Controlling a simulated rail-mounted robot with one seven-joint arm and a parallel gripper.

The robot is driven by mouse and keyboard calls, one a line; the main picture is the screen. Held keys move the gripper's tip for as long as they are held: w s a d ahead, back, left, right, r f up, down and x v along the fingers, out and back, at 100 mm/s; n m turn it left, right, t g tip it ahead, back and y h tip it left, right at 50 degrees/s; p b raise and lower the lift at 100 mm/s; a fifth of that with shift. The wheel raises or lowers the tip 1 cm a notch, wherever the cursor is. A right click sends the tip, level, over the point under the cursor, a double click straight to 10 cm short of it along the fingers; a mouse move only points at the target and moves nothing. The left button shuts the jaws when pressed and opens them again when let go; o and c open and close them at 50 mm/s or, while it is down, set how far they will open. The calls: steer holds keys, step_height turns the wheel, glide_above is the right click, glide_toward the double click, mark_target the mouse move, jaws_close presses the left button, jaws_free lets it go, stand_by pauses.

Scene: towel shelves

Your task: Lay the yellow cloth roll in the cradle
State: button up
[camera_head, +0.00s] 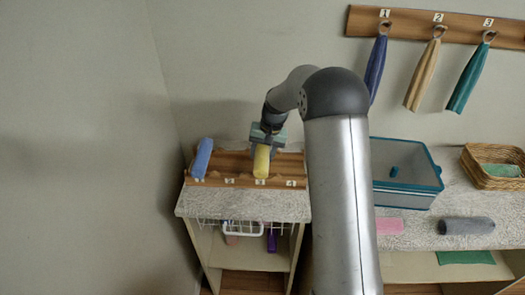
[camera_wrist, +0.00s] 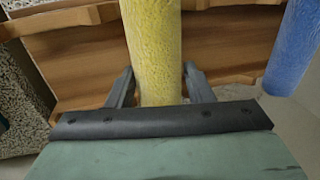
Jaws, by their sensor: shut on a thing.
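The yellow cloth roll (camera_head: 262,160) is held between the two fingers of my gripper (camera_head: 264,148). In the wrist view the yellow roll (camera_wrist: 152,45) runs away from my gripper (camera_wrist: 160,88), with a finger on each side. The wooden cradle (camera_head: 236,162) stands on the left shelf top, with numbered labels along its front edge. The yellow roll is over the cradle, in line with label 3. I cannot tell whether it touches the wood. A blue roll (camera_head: 202,158) lies at the cradle's left end and shows at the right in the wrist view (camera_wrist: 296,45).
A teal-rimmed clear bin (camera_head: 405,202), a wicker basket (camera_head: 478,178), a pink cloth (camera_head: 389,226) and a grey roll (camera_head: 466,226) are on the right-hand shelf. Towels hang from a numbered rail (camera_head: 462,28). A white wire basket (camera_head: 243,229) hangs below the left top.

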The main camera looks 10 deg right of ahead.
steer(key=shift+f+b, duration=0.45)
steer(key=shift+f, duration=0.1)
steer(key=o, duration=1)
steer(key=shift+r, duration=0.1)
steer(key=shift+r, duration=0.1)
steer(key=shift+r+p, duration=0.45)
steer(key=shift+p, duration=0.05)
steer(key=w+b+v, duration=0.1)
steer(key=b+v, duration=0.1)
steer(key=v, duration=1)
steer(key=s+a+f+n+h, duration=0.1)
steer(key=s+f, duration=0.1)
steer(key=s, duration=1.6)
steer(key=s+a+f+n+h, duration=0.1)
steer(key=s+a+n, duration=0.1)
steer(key=s, duration=1.7)
steer(key=shift+s+f+h, duration=0.2)
steer(key=shift+f+h, duration=0.1)
steer(key=shift+f, duration=0.1)
